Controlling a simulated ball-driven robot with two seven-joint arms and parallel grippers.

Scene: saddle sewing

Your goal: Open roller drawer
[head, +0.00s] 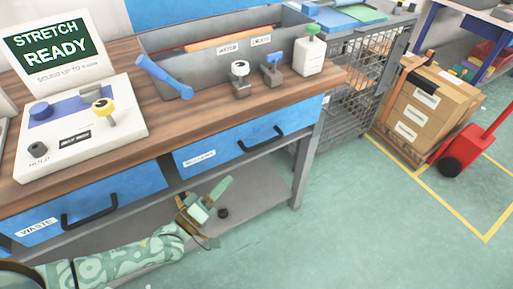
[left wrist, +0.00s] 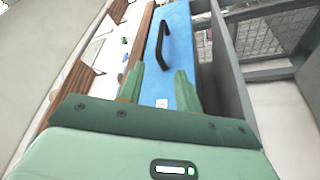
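The roller drawer (head: 222,147) is the right blue drawer under the wooden bench top. Its face looks flush with the bench, and its small white label is blurred. Its black bar handle (head: 262,140) is on the right half of the face. My left gripper (head: 204,192) is below and left of the handle, in front of the bench, apart from it. In the left wrist view its two green fingers (left wrist: 159,80) are spread with nothing between them. The blue drawer face (left wrist: 178,45) and the black handle (left wrist: 163,46) lie beyond the fingertips. My right gripper is not in view.
The waste drawer (head: 135,187) with its own black handle is at the left. A grey metal leg (head: 305,165) stands right of the roller drawer. A lower grey shelf (head: 262,195) lies under the drawers. The green floor (head: 350,235) in front is clear.

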